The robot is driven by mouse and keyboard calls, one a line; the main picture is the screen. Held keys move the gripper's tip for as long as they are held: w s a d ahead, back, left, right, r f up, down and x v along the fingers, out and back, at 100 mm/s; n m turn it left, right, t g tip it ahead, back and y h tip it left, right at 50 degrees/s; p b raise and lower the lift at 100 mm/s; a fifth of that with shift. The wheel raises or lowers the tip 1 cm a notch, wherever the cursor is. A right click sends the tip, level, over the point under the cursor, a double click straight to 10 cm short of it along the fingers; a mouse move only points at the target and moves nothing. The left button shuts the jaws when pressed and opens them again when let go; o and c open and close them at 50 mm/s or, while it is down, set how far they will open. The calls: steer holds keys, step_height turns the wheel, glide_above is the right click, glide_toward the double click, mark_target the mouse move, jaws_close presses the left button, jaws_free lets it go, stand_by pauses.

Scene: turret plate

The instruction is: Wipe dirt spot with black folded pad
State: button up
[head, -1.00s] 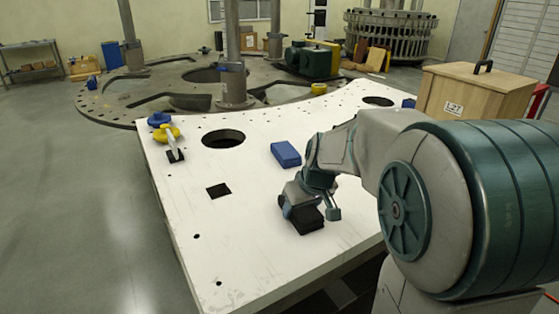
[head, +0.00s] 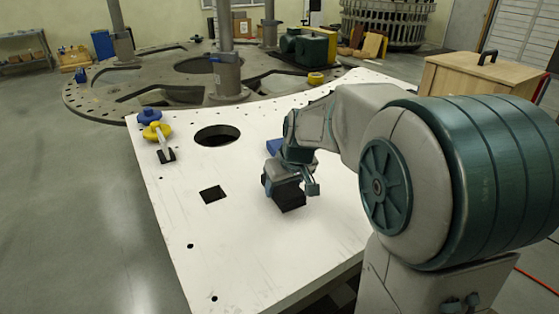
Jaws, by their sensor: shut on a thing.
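The black folded pad (head: 289,198) is in my gripper (head: 290,184), which is shut on it over the middle of the white plate (head: 240,240). The pad appears to be a little above the plate; its underside and any gap are hard to see. A dark square (head: 213,194) lies on the plate to the left of the pad; I cannot tell whether it is a mark or a square opening. I cannot make out a distinct dirt spot, only faint streaks on the plate.
A blue block (head: 273,147) is partly hidden behind my gripper. A large round hole (head: 217,135) and a yellow and blue clamp (head: 157,132) are at the plate's far left. A wooden box (head: 470,82) stands at the right. The plate's near left is clear.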

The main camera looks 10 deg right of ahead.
steer(key=shift+s+r, duration=0.15)
steer(key=shift+r, duration=0.45)
steer(key=shift+s+a+r+p, duration=0.1)
steer(key=shift+a+r+p, duration=0.05)
steer(key=shift+r+p, duration=0.45)
steer(key=shift+s+a+r+p, duration=0.1)
steer(key=shift+a+r+p, duration=0.05)
steer(key=shift+r+p, duration=0.4)
steer(key=shift+w+d+r+p, duration=0.1)
steer(key=shift+r+p, duration=0.25)
steer(key=shift+r, duration=0.2)
steer(key=shift+w+d+r+p, duration=0.1)
steer(key=shift+r+p, duration=0.2)
steer(key=shift+r, duration=0.25)
steer(key=shift+a, duration=0.1)
steer(key=shift+s, duration=0.1)
